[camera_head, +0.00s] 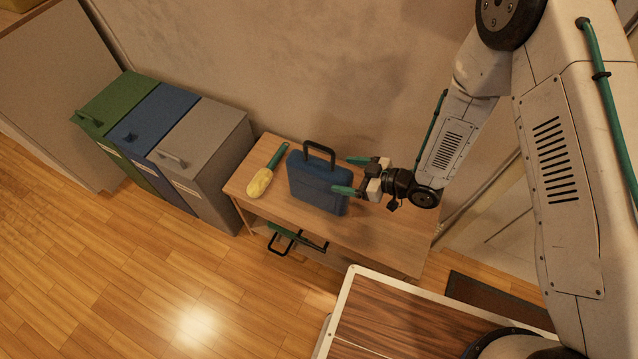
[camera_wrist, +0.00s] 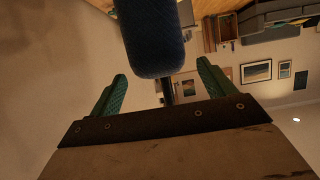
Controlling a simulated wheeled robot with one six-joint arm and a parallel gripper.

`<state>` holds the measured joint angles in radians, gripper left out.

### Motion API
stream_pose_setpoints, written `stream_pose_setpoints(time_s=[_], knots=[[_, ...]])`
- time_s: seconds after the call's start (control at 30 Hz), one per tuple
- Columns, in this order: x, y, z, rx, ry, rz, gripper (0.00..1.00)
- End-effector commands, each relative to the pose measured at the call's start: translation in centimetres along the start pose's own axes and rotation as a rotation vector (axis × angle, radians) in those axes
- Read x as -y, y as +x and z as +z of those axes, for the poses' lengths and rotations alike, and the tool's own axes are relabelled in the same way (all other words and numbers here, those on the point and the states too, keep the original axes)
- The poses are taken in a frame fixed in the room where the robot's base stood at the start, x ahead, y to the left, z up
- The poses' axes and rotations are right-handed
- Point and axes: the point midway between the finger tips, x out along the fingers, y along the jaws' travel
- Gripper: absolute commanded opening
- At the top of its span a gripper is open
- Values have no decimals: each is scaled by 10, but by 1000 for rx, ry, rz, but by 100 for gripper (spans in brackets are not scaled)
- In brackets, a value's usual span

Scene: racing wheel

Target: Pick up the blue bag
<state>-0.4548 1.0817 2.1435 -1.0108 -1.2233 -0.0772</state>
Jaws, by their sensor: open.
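The blue bag (camera_head: 318,186) stands upright on the wooden table, with a black handle (camera_head: 320,152) on top. My gripper (camera_head: 348,175) is open and empty at the bag's right side, its green fingers pointing left at it. In the head view the nearer finger overlaps the bag's right edge; I cannot tell whether it touches. In the wrist view the blue bag (camera_wrist: 152,38) fills the top middle, between the directions of the two spread fingers of my gripper (camera_wrist: 161,68). A dark strip below it there looks like the handle seen end-on.
A yellow duster with a green handle (camera_head: 262,180) lies left of the bag on the table (camera_head: 375,240). A green object with a black handle (camera_head: 290,240) sits below the tabletop. Green, blue and grey bins (camera_head: 205,150) stand left. The wall is close behind.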

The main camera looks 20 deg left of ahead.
Motion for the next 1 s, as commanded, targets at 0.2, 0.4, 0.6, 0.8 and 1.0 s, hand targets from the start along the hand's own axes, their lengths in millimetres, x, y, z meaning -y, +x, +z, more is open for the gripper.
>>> stream_pose_setpoints(time_s=[0.2,0.4,0.6,0.8,1.0], knots=[[3,33,2,1,0,-2,82],[2,44,2,2,1,0,82],[2,43,2,2,1,1,71],[2,43,2,2,1,1,15],[2,43,1,1,0,1,6]])
